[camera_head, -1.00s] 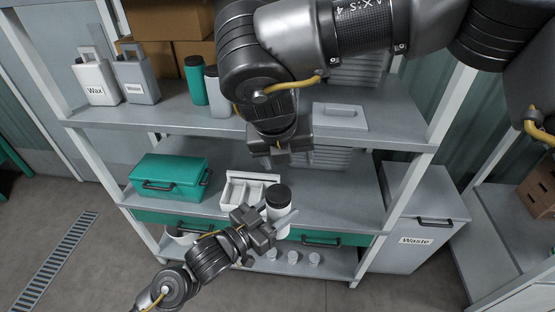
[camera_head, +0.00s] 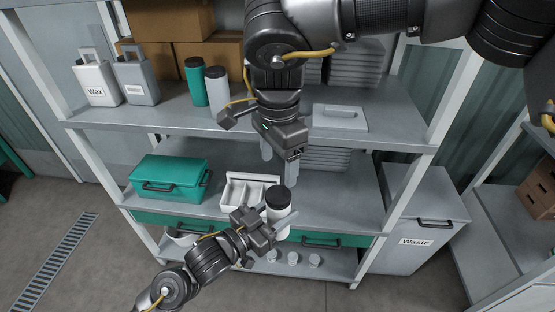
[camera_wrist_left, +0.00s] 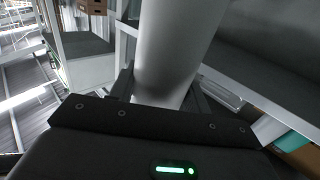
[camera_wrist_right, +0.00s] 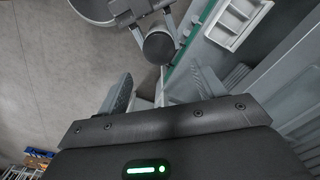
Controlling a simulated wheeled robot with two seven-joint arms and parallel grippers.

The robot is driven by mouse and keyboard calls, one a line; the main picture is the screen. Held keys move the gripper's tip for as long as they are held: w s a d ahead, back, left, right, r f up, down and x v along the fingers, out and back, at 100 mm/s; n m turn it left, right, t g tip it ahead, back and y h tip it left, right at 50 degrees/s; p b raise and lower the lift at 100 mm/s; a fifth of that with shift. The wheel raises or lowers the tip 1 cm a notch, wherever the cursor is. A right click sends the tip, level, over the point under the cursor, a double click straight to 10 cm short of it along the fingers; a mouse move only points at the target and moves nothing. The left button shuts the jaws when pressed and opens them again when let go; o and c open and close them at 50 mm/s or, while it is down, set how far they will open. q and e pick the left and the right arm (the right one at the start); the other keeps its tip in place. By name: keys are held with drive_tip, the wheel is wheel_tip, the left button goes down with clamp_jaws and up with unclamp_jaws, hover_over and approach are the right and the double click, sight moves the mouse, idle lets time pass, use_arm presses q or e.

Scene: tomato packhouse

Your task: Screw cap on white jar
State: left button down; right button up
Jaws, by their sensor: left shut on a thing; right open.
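How tightly the cap sits cannot be told. My left gripper (camera_head: 284,227) is shut on the jar's body, whose white side fills the middle of the left wrist view (camera_wrist_left: 178,45). My right gripper (camera_head: 279,167) is open and empty, fingers pointing down, above and slightly behind the cap. In the right wrist view the round cap (camera_wrist_right: 159,46) lies beyond and roughly between the two spread fingers, apart from them.
A white divided tray (camera_head: 243,190) is just behind and left of the jar. A green case (camera_head: 168,177) is farther left. Several small white containers (camera_head: 293,258) stand on the lower shelf. The upper shelf edge (camera_head: 200,126) is close to my right arm. A waste bin (camera_head: 425,225) stands right.

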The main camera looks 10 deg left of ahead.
sight(278, 194)
drive_tip(key=shift+n, duration=0.6)
drive_tip(key=shift+f, duration=0.1)
drive_tip(key=shift+f, duration=3.9)
